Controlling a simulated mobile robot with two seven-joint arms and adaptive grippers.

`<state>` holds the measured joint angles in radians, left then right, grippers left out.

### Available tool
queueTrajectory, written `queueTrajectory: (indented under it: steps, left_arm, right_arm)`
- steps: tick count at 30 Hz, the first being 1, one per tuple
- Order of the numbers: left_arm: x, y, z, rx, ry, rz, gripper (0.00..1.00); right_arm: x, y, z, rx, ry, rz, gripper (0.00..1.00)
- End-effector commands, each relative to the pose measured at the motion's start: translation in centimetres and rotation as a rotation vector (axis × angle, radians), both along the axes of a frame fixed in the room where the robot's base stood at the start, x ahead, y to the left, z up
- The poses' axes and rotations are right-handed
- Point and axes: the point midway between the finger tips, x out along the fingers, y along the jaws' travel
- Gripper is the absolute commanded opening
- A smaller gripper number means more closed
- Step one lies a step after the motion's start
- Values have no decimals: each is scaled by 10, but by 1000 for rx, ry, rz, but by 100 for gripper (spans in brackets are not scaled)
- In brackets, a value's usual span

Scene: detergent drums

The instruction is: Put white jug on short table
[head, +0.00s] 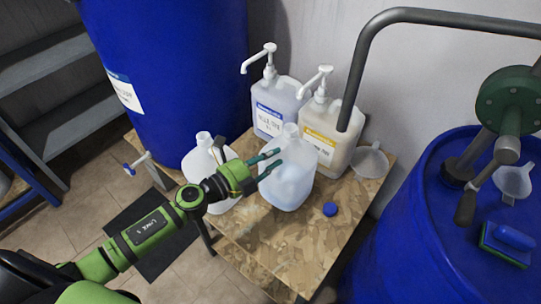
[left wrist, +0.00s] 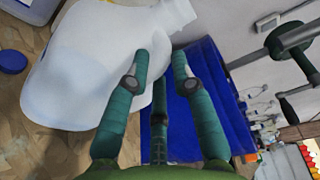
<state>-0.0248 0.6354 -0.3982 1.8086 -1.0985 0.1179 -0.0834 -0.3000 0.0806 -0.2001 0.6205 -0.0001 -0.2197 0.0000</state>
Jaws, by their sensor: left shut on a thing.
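A translucent white jug (head: 289,182) with an open neck and a bluish lower part stands upright over the short table (head: 285,245); I cannot tell whether its base touches the wood. My left gripper (head: 270,163) reaches it from the left, with its teal fingers at the jug's left side. In the left wrist view the fingers (left wrist: 160,62) are close together beside the white jug (left wrist: 95,65); the exact grip spot is hidden. A second, more opaque white jug (head: 200,160) is at the table's left edge, partly behind my gripper. My right gripper is out of view.
Two pump bottles, one bluish (head: 275,108) and one cream (head: 325,130), stand at the table's back. A funnel (head: 369,162) and a blue cap (head: 330,209) lie on the right. Large blue drums stand left (head: 170,70) and right (head: 410,245). The table's front is clear.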

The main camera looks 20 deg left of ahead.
Motion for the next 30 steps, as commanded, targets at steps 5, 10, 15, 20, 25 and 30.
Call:
queueTrajectory:
  steps: [5,10,15,20,25,30]
  left_arm:
    - [1,0,-24,-6,-4,2,0]
    - [1,0,-29,-4,-6,1,0]
    - [1,0,-29,-3,-7,1,0]
    - [1,0,-32,-3,-6,1,0]
    - [-1,0,-36,0,4,1,48]
    - [-1,0,-36,0,4,1,48]
  right_arm:
    - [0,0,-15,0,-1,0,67]
    - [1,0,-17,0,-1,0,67]
    - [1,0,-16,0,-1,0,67]
    - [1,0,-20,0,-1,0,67]
    - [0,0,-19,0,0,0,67]
    - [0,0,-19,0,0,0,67]
